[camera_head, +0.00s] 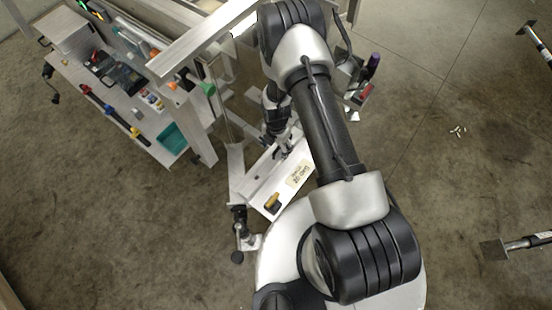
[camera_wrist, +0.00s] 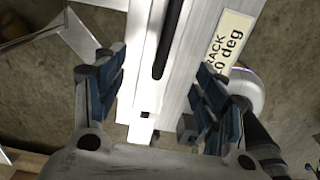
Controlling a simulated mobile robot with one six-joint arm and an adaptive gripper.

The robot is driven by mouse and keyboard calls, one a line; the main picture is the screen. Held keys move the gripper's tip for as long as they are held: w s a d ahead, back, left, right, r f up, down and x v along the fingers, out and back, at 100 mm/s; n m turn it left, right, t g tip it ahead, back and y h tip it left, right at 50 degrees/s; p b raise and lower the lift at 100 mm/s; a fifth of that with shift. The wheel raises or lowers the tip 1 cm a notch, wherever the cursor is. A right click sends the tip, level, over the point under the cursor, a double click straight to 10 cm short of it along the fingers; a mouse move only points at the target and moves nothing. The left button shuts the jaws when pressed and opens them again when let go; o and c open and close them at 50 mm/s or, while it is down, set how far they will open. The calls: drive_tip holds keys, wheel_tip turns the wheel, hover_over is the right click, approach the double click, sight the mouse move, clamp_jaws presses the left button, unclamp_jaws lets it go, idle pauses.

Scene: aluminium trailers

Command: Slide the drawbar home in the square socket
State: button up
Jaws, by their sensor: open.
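My gripper (camera_wrist: 157,82) is open in the wrist view, one blue-padded finger on each side of a pale aluminium bar, which looks like the drawbar (camera_wrist: 143,70). The bar has a long dark slot and a small square dark hole near its lower end. I cannot tell whether the pads touch it. In the head view my gripper (camera_head: 285,150) is above the pale labelled rack (camera_head: 262,180), partly hidden by my arm. The rack's label reads "20 deg", and it also shows in the wrist view (camera_wrist: 228,45). I cannot pick out the square socket.
A workbench (camera_head: 130,95) with tools and a teal tray (camera_head: 172,138) stands at left. Aluminium frame beams (camera_head: 200,42) cross above. A dark clamp-like fitting (camera_head: 240,228) is by the rack's lower left.

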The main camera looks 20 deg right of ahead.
sight(278, 154)
wheel_tip(278, 154, down, 8)
drive_tip(key=shift+f+b, duration=0.25)
drive_tip(key=shift+b, duration=0.9)
drive_tip(key=shift+r, duration=0.1)
drive_tip(key=shift+c, duration=0.4)
clamp_jaws()
drive_tip(key=shift+w, duration=0.1)
